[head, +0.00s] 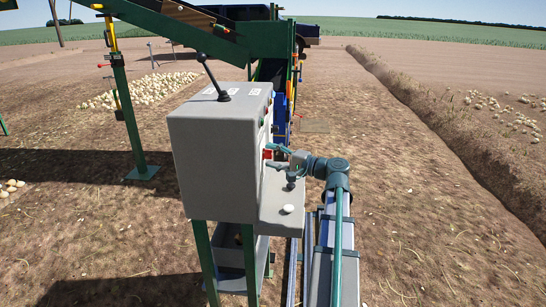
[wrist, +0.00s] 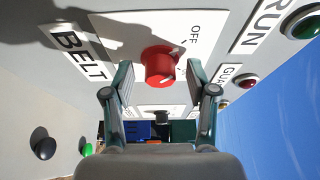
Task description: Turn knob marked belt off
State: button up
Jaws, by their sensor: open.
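The red knob (wrist: 158,66) sits on the panel plate beside the large BELT label (wrist: 77,52), with the word OFF (wrist: 180,32) printed near it. I cannot tell how deep the fingertips reach. In the head view my gripper (head: 281,158) is at the right-hand face of the grey control box (head: 212,160), beside the red knob (head: 267,154).
The wrist view also shows a RUN label (wrist: 264,25), a green lamp (wrist: 304,24), a red lamp (wrist: 222,104), a black knob (wrist: 44,148) and a green button (wrist: 87,149). A lever (head: 212,77) stands on the box. The green elevator frame (head: 180,25) is behind.

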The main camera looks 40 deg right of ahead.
jog(key=v, duration=1.2)
